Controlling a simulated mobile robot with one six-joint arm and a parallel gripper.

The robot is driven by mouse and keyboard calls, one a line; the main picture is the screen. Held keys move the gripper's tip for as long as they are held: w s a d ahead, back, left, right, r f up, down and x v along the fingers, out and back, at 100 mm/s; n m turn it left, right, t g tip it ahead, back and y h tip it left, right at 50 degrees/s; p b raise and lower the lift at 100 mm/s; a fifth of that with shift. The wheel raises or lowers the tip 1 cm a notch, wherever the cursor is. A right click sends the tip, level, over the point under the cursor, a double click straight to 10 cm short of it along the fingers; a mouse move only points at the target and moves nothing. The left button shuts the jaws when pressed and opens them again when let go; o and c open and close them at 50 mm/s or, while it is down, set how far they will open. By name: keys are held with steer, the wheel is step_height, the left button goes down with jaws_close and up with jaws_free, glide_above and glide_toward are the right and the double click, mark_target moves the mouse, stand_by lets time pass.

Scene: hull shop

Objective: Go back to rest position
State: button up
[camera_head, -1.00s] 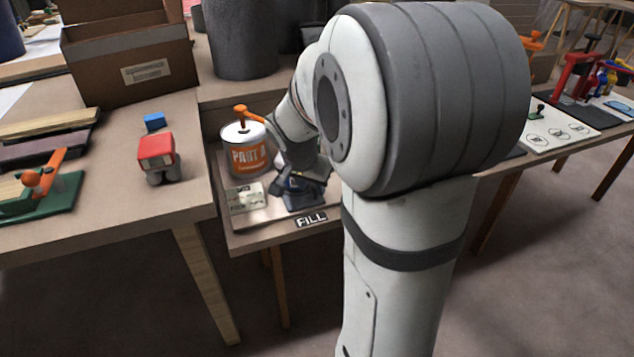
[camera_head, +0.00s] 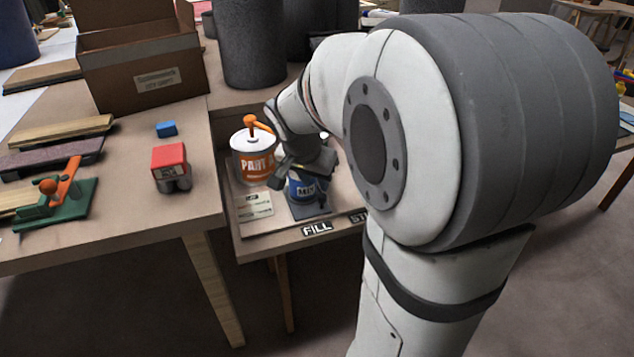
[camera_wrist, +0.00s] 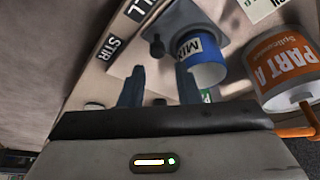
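My gripper (camera_head: 300,165) is just above and behind the blue MIX cup (camera_head: 303,190) in the head view. In the wrist view my gripper (camera_wrist: 158,82) has its two dark fingers apart, with bare tray surface between them. The MIX cup (camera_wrist: 207,68) stands beside the right-hand finger there, not between the fingers. It sits on a dark square pad (camera_head: 312,213) near the FILL label.
The PART A can (camera_head: 252,160) with an orange pump stands left of my gripper. A card (camera_head: 254,207) lies in front of it.

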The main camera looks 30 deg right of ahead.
steer(key=shift+s+a+r, duration=0.15)
steer(key=shift+r, duration=0.3)
steer(key=s+a+r+n+y+p, duration=0.1)
steer(key=s+a+r+n+p, duration=0.2)
steer(key=r+p, duration=0.6)
steer(key=s+a+r+n+y+p, duration=0.1)
steer(key=s+a+r+n+p, duration=0.3)
steer(key=s+r+p, duration=0.3)
steer(key=s+a+r+n+y+p, duration=0.1)
steer(key=s+a+r+n+p, duration=0.2)
steer(key=s+r+p, duration=0.3)
step_height(320, 180, up, 5)
steer(key=p, duration=0.6)
steer(key=shift+a+y, duration=0.25)
steer(key=shift+y, duration=0.05)
